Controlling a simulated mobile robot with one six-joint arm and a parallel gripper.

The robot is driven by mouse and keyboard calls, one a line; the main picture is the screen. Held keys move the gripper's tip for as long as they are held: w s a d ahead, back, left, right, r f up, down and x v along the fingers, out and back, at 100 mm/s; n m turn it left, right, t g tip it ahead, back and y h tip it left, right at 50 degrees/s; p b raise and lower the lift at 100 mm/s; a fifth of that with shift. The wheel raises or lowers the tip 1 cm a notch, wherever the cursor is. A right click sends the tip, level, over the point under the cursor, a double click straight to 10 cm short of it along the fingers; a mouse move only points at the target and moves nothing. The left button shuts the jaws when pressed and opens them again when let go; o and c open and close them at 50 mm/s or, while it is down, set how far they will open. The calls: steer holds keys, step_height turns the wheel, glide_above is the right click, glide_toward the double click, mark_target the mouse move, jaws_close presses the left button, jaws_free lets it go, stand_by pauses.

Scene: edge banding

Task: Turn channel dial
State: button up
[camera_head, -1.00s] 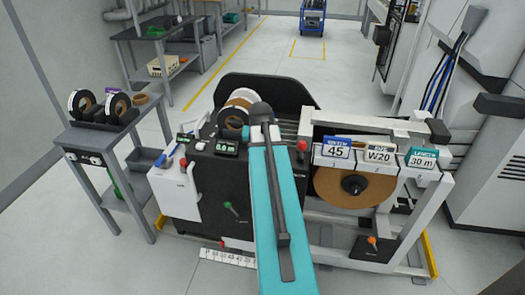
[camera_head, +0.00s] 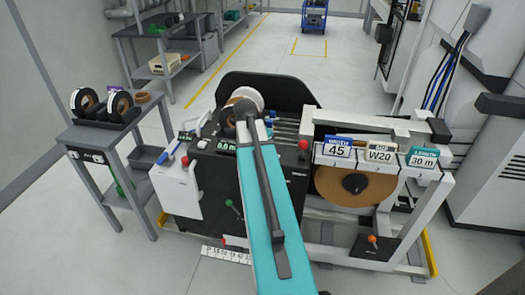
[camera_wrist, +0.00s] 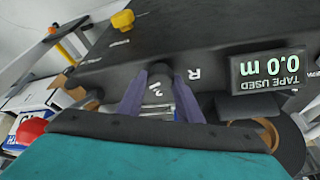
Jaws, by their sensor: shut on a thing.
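A small dark round dial (camera_wrist: 160,73) sits on the black panel in the wrist view, beside a white "R" and another partly covered mark. The two purple fingers of my gripper (camera_wrist: 158,92) stand on either side of the dial, shut on it. The dial's pointer direction is hard to make out. In the head view my teal arm covers the dial, and the fingers are hidden there.
The tape-used display (camera_wrist: 270,68) reads 0.0 m beside the dial. A yellow knob (camera_wrist: 122,20) and a red button (camera_wrist: 32,128) are near. A brown tape roll (camera_head: 345,187) hangs on the machine's right. A reel cart (camera_head: 88,138) stands left.

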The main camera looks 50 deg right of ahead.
steer(key=shift+d, duration=0.1)
steer(key=o, duration=1)
steer(key=shift+o, duration=0.2)
steer(key=w+b+v, duration=0.1)
steer(key=v, duration=1.2)
steer(key=shift+s+r, duration=0.4)
steer(key=shift+s, duration=0.1)
